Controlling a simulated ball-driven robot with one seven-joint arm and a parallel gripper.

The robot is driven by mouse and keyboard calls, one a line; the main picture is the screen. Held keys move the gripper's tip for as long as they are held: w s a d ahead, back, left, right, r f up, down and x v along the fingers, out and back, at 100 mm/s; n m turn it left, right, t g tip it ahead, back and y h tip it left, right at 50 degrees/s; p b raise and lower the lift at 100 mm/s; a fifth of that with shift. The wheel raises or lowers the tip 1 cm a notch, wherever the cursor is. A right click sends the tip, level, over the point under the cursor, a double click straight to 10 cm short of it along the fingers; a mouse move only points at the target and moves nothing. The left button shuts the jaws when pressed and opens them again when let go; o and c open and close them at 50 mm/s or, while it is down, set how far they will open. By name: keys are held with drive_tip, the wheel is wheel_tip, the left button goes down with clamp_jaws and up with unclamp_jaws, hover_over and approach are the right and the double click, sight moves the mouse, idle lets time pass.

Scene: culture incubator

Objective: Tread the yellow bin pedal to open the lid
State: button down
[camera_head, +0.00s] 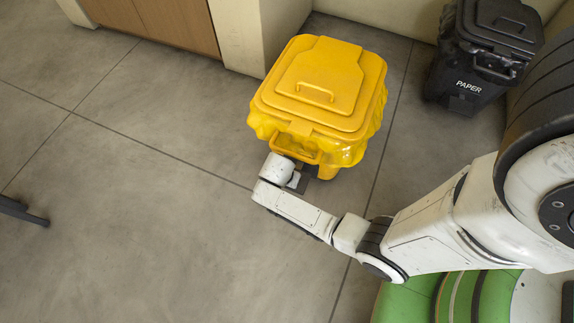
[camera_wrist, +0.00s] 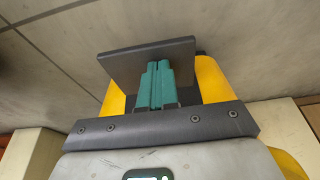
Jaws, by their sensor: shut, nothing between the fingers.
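The yellow bin (camera_head: 318,85) stands on the floor in the upper middle of the head view, with its lid (camera_head: 335,68) down. My arm reaches low to the bin's front, and the dark parts at its end are too small there to tell apart. In the wrist view my gripper (camera_wrist: 158,68) has its teal fingers shut together and empty. The fingertips overlap a flat dark grey plate, which looks like the pedal (camera_wrist: 120,66), between yellow parts of the bin. I cannot tell whether they touch it.
A black bin marked PAPER (camera_head: 478,65) stands at the upper right by the wall. A cabinet with wooden doors (camera_head: 165,20) and a pale block (camera_head: 255,35) are behind the yellow bin. The floor (camera_head: 130,220) to the left is largely clear, with a dark bar (camera_head: 22,211) at the edge.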

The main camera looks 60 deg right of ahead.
drive_tip(key=f+b, duration=0.1)
drive_tip(key=f+h+b, duration=0.1)
drive_tip(key=f+b, duration=0.1)
drive_tip(key=shift+a+f, duration=0.1)
drive_tip(key=shift+a, duration=0.25)
drive_tip(key=shift+s+f, duration=0.1)
drive_tip(key=shift+f, duration=0.4)
